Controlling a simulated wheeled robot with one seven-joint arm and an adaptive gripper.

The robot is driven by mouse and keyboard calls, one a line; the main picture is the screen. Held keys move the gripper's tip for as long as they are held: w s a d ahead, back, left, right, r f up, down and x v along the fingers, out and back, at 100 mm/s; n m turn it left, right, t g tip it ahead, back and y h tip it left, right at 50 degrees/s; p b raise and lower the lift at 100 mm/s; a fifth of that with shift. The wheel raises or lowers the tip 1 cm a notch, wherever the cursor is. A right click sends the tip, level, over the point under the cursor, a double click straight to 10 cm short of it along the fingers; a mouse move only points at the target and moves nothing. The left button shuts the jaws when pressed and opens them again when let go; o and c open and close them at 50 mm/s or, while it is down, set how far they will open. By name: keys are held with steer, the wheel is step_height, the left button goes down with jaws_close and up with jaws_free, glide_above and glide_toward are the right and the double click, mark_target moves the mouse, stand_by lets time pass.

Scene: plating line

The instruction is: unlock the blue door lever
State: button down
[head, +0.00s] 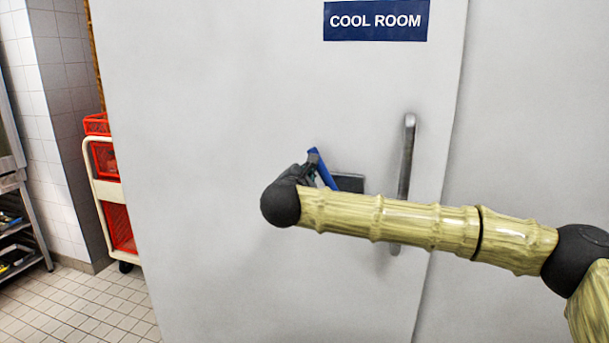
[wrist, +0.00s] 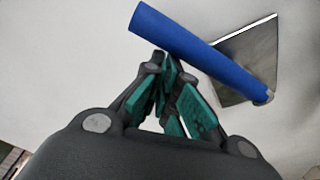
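The blue door lever (head: 324,170) sits on the pale door, tilted, with its free end up and to the left of a dark plate (head: 350,183). In the wrist view the lever (wrist: 195,46) runs from upper left down to its pivot on the dark plate (wrist: 248,62). My gripper (head: 311,164) is at the lever, partly hidden in the head view by my own wrist. In the wrist view my gripper's teal-padded fingers (wrist: 163,60) come together at the tips, right by the lever's lower edge. I see nothing between them. Whether they touch the lever is unclear.
A vertical metal pull handle (head: 407,160) stands on the door right of the plate. A blue COOL ROOM sign (head: 376,20) is above. A cream trolley with red crates (head: 118,226) and a metal rack (head: 20,215) stand at the left. The tiled floor (head: 95,305) shows there.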

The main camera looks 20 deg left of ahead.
steer(key=s+a+f+b, duration=0.1)
steer(key=s+b, duration=0.2)
steer(key=s, duration=0.6)
steer(key=shift+a+f, duration=0.15)
steer(key=shift+a, duration=0.2)
steer(key=shift+s, duration=0.1)
stand_by(0.5)
